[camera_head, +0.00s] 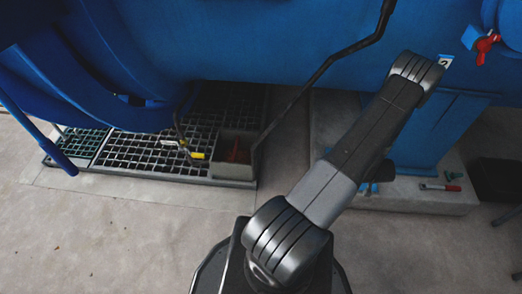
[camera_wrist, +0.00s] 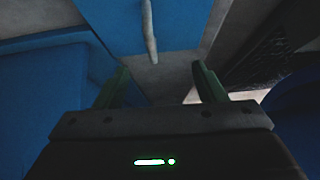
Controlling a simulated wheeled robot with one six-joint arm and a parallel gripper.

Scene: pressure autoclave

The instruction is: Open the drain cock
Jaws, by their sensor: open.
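A small cock with a yellow handle (camera_head: 197,156) hangs on a thin dark pipe below the blue vessel (camera_head: 260,40), over the floor grating, in the head view. A red-handled valve (camera_head: 486,46) sits on the vessel at the upper right. No label tells which is the drain cock. My gripper (camera_wrist: 161,84) shows in the wrist view with its two dark green fingers apart and nothing between them. A pale rod (camera_wrist: 149,30) on a blue surface lies beyond the fingers. In the head view my arm covers the right middle, and I cannot make out the gripper there.
A dark grating (camera_head: 140,152) lies on the floor, with a small open sump box (camera_head: 233,172) at its right end. A bent dark pipe (camera_head: 320,72) runs down to it. The floor at the front left is clear.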

